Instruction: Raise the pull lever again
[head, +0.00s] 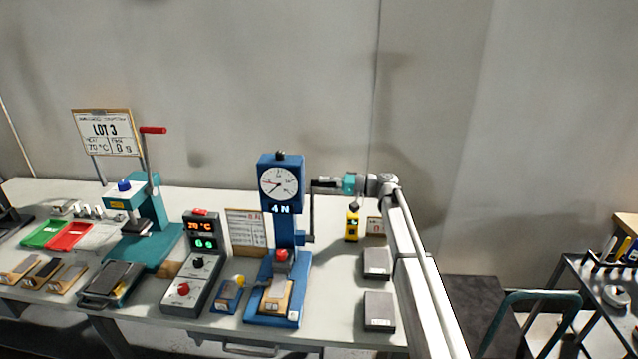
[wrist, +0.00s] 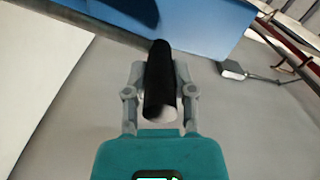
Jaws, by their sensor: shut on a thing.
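The blue pull tester (head: 279,230) stands mid-bench. Its dial (head: 278,184) sits above a readout of 4 N. The lever (head: 312,215) is a dark arm on the tester's right side. It stands about upright, with its black grip at the top beside the dial. My gripper (head: 328,184) reaches in from the right at that height. In the wrist view the black grip (wrist: 159,75) lies between the two grey fingers of my gripper (wrist: 160,98), which are shut on it. A red knob (head: 282,255) and a tan piece (head: 276,294) are low on the tester.
A yellow meter (head: 352,226) and two grey blocks (head: 376,263) (head: 379,311) stand right of the tester, near my arm. A control box (head: 201,265) and a teal press (head: 146,223) with a red-handled lever are to the left. The wall behind is bare.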

